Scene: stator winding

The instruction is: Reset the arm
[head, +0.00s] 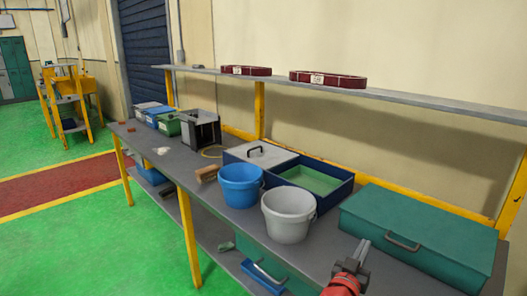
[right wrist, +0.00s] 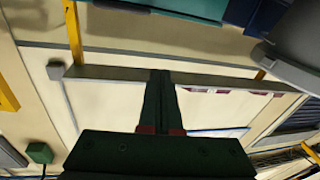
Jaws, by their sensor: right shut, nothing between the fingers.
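My right gripper (head: 360,252) shows at the bottom right of the head view, above the front part of the workbench, near the teal case. Its fingers are together with nothing between them. In the right wrist view the closed fingers (right wrist: 158,88) point at the wall and shelf, which appear upside down. My left gripper is not in the head view.
The grey workbench (head: 330,255) holds a white bucket (head: 287,222), a blue bucket (head: 240,186), a blue tray (head: 335,193) and a teal case (head: 420,225). Dark red rings (head: 328,78) lie on the shelf (head: 430,101) above. Green floor (head: 90,250) is clear at left.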

